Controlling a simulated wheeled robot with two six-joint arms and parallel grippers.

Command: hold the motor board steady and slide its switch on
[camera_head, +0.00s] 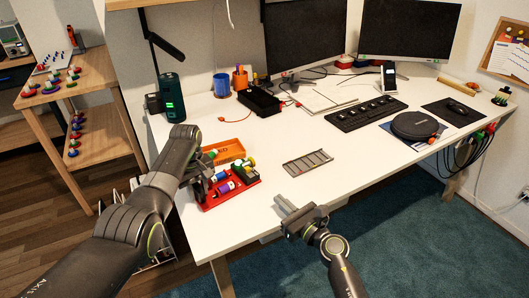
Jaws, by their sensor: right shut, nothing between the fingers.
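The motor board looks to be the red board (213,202) near the left front of the white desk. It carries several small parts in purple, blue, white, yellow and green; I cannot make out the switch among them. My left gripper (202,184) is at the board's left side, low and close to it. Its fingertips are partly hidden by my arm, so I cannot tell whether they touch or hold the board. My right gripper (281,204) is shut and empty at the desk's front edge, to the right of the board and apart from it.
An orange tray (232,147) stands just behind the board. A grey slotted plate (307,163) lies to the right, with bare desk between. A black keyboard (366,113), a round dark case (415,126) and monitors (305,35) are farther off.

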